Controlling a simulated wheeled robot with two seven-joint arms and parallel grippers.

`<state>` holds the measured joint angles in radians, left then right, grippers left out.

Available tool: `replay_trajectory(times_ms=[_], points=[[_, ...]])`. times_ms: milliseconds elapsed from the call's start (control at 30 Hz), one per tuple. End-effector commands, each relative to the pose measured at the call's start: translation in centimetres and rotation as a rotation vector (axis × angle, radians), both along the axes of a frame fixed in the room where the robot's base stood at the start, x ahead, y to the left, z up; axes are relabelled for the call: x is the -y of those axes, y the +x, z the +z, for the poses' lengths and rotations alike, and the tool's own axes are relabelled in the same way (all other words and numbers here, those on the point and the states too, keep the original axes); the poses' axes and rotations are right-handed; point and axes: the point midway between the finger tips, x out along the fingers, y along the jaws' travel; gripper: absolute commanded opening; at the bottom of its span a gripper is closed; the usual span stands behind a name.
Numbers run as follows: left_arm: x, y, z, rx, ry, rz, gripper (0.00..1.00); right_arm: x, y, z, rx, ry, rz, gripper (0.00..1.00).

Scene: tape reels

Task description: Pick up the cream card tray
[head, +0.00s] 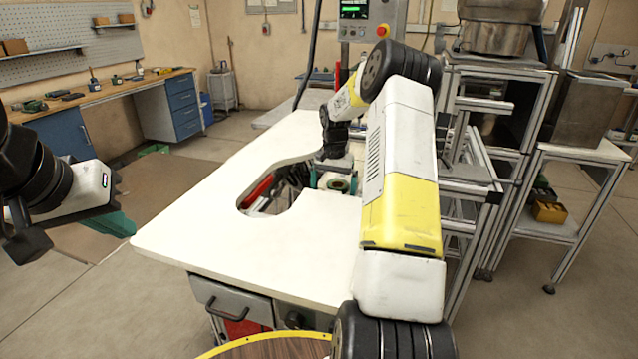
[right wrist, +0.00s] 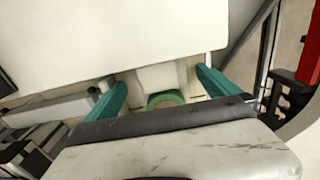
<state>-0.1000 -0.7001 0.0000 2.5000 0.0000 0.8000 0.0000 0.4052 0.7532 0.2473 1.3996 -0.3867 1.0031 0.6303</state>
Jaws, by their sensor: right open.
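A pale cream piece, which looks like the cream card tray (right wrist: 158,77), shows between the fingers in the right wrist view, beside the white tabletop. A green ring, apparently a tape reel (right wrist: 166,99), lies at its lower end. My right gripper (right wrist: 156,84) is open, with one teal finger on each side of them; I cannot tell whether it touches them.
The white table (head: 190,225) has a curved cutout with cables and a red item (head: 257,190) in it. Its left part is bare. A metal shelf frame (head: 470,190) stands close at right. A round wooden surface with a yellow rim (head: 270,347) is at the bottom.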

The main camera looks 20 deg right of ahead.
Motion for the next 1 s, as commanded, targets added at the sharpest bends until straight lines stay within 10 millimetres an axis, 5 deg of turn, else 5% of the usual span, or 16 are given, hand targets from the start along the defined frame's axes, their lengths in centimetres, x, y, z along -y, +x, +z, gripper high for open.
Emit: replay_trajectory(times_ms=[233,600,1000], points=[[0.0,0.0,0.0,0.0,0.0,0.0,0.0,0.02,0.01,-0.07,0.001,-0.001,0.0,0.96],[0.0,0.0,0.0,0.0,0.0,0.0,0.0,0.02,0.03,0.0,0.002,-0.001,0.0,0.27],[0.0,0.0,0.0,0.0,0.0,0.0,0.0,0.03,0.06,0.65,0.002,-0.002,0.001,0.27]])
